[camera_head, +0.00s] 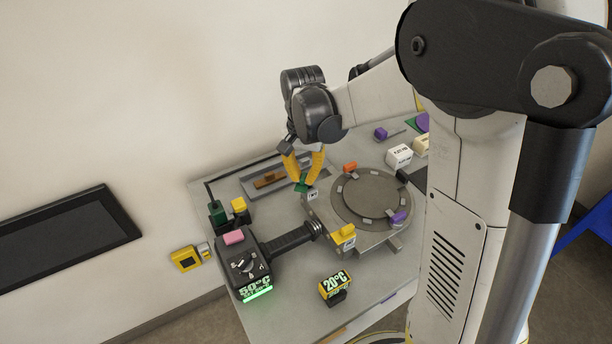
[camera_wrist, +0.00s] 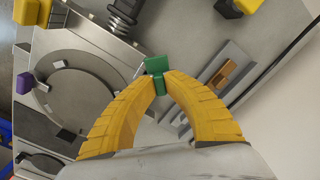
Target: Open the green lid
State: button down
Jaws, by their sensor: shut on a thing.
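My gripper (camera_head: 304,174), with yellow fingers, is at the back left corner of the round metal plate's base. It is shut on a small green piece, the green lid's grip (camera_head: 301,187). In the wrist view the two yellow fingertips (camera_wrist: 157,82) close on this green piece (camera_wrist: 156,64), whose upper part stands out beyond the tips. I cannot tell from these frames how far the lid is raised.
The round plate (camera_head: 372,197) carries orange, purple and yellow (camera_head: 343,235) blocks. A black device (camera_head: 250,263) showing 50°C stands at left, a 20°C display (camera_head: 334,289) in front. A recessed slot with an orange-brown handle (camera_head: 268,179) lies behind. The front tabletop is mostly clear.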

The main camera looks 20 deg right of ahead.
jog(key=n, duration=0.2)
jog(key=a+n, duration=0.1)
jog(key=n, duration=0.1)
jog(key=shift+w+n, duration=0.2)
jog(key=shift+n, duration=0.1)
jog(key=shift+a+n, duration=0.25)
jog(key=shift+n, duration=0.7)
jog(key=shift+a+n, duration=0.2)
jog(key=shift+n, duration=0.75)
jog(key=c, duration=1.5)
grip_release()
jog(key=shift+o, duration=0.2)
notch_tip(320, 180, up, 12)
